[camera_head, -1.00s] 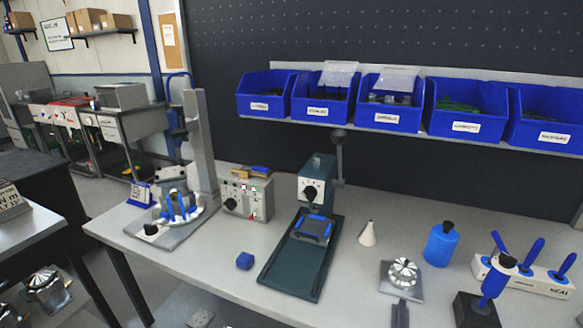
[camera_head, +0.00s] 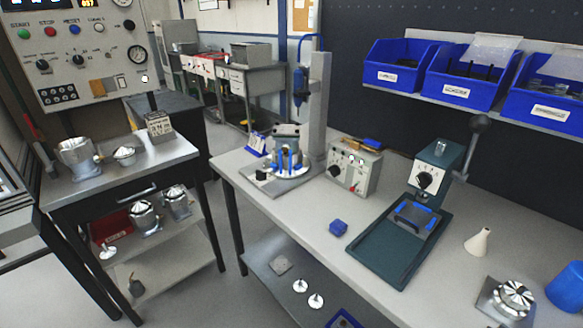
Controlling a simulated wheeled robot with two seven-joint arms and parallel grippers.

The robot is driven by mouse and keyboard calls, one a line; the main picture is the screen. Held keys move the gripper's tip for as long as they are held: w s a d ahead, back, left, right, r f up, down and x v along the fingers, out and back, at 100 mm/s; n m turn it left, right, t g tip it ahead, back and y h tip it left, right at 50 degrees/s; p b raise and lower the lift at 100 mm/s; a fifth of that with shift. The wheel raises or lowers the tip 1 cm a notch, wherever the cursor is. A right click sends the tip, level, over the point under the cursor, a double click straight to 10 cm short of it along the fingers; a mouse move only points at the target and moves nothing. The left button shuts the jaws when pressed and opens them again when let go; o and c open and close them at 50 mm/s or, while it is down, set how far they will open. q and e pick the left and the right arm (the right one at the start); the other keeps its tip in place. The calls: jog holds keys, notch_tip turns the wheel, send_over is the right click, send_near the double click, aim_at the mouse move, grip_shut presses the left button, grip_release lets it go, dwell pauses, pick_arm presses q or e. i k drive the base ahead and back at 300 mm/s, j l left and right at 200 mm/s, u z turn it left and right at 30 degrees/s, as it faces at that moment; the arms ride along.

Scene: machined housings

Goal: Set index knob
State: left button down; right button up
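Several black knobs show, and I cannot tell which is the index knob. One black knob (camera_head: 262,175) sits on the front left of a grey fixture plate (camera_head: 290,183) that carries a round part with blue clamps. A dial knob (camera_head: 424,181) is on the face of the dark green press (camera_head: 437,163). Another black knob (camera_head: 335,171) is on the grey control box (camera_head: 354,166). The wall panel at the upper left also has black knobs (camera_head: 79,60). Neither my left nor my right gripper is in view.
Blue bins (camera_head: 461,75) hang behind. A side table (camera_head: 131,174) with metal housings is at the left, with a floor gap between.

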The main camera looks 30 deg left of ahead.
aim_at(261, 176)
jog(key=u, duration=0.9)
jog(key=k+j+z, duration=0.1)
jog(key=k+j, duration=0.1)
jog(key=j, duration=0.1)
